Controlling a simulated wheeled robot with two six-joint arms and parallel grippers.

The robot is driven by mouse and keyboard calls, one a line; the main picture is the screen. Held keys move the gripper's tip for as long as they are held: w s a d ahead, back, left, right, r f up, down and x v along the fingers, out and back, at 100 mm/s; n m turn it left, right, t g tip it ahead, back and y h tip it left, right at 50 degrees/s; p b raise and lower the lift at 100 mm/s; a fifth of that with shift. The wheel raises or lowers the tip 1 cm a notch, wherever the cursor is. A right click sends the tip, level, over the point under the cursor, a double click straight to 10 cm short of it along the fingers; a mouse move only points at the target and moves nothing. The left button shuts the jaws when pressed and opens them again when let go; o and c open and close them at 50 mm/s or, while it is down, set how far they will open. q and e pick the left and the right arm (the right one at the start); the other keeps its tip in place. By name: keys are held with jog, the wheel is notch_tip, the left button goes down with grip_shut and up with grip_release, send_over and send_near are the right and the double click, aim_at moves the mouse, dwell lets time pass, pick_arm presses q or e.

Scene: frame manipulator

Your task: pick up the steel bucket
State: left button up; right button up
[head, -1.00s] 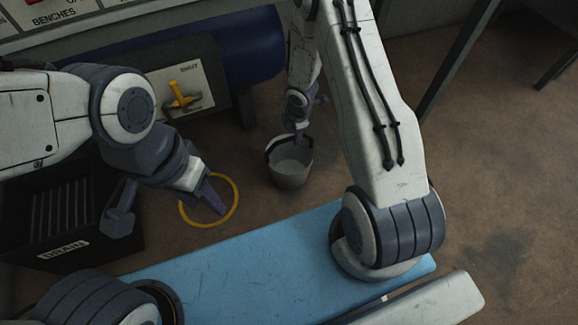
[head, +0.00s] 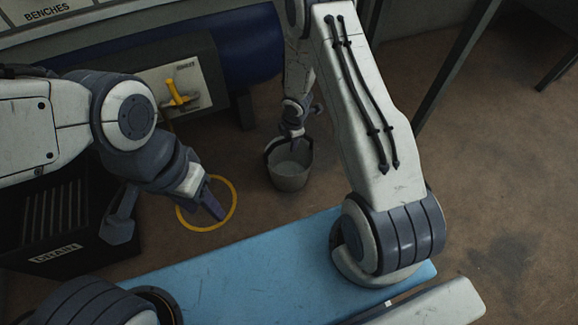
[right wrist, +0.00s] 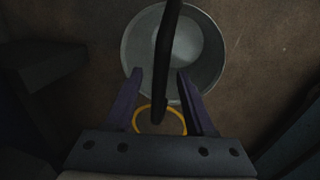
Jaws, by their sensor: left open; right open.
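The steel bucket (head: 290,176) stands upright on the floor, grey and open at the top. Its dark handle shows at the left of the rim in the head view. In the right wrist view the bucket (right wrist: 207,50) is seen from above, with the dark handle (right wrist: 167,40) crossing it and passing between the fingers. My right gripper (head: 292,139) is over the bucket's mouth; its open fingers (right wrist: 160,73) lie either side of the handle. Contact cannot be told. My left gripper (head: 216,208) is open, left of the bucket, above a yellow ring.
The yellow ring (head: 207,229) lies on the floor and also shows in the right wrist view (right wrist: 141,109). A black crate marked DRAIN (head: 90,258) is at left. A panel with a yellow valve handle (head: 178,97) is behind.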

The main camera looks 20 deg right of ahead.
dwell(0.3)
grip_shut()
dwell(1.3)
